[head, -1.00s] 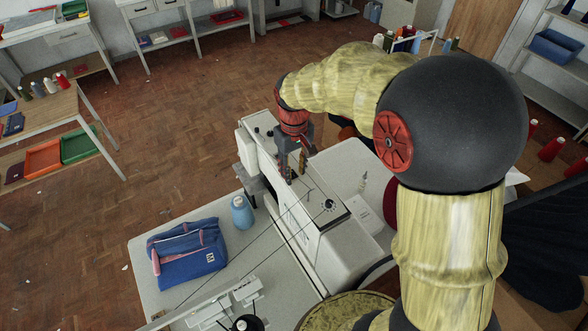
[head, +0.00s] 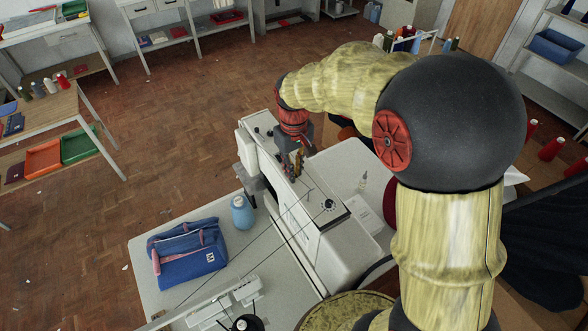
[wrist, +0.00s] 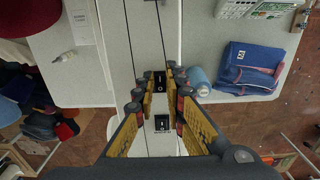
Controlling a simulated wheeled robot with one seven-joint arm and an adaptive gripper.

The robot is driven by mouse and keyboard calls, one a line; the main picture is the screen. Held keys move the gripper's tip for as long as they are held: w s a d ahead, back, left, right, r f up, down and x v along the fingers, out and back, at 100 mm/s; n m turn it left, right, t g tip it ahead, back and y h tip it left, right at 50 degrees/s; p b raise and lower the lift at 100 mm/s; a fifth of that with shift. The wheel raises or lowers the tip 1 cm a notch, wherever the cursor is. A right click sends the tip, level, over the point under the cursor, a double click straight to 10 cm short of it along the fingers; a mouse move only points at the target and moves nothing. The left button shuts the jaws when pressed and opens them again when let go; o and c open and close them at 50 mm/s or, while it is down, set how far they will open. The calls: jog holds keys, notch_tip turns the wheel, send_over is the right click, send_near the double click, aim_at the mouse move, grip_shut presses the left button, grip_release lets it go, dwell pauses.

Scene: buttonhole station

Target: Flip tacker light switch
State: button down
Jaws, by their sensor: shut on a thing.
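The tacker (head: 322,232) is a white sewing-type machine on a pale table in the head view. My gripper (head: 296,170) points down at the top of its arm. In the wrist view, my gripper (wrist: 161,82) has its fingertips either side of a small black switch (wrist: 160,86) on the white machine top and is shut on it. A second black switch (wrist: 163,124) with a pale mark and a label shows lower down, between the fingers and apart from the tips. Which way the switches are set is too small to tell.
Threads run over the machine's arm. A round dial (head: 329,205) stands on its top. A small white bottle (head: 362,186) stands on the table to the right.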

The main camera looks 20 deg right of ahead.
jog(key=shift+r+p, duration=0.15)
jog(key=shift+p, duration=0.2)
jog(key=shift+w+a+r+g+p, duration=0.1)
jog(key=shift+w+g+p, duration=0.1)
jog(key=shift+g+p, duration=0.7)
jog(key=g+p, duration=0.1)
jog(key=p, duration=0.1)
jog(key=g+p, duration=0.1)
jog(key=p, duration=0.1)
jog(key=shift+w+h, duration=0.35)
jog(key=shift+h, duration=0.05)
jog(key=c, duration=1.9)
grip_release()
jog(key=shift+o, duration=0.3)
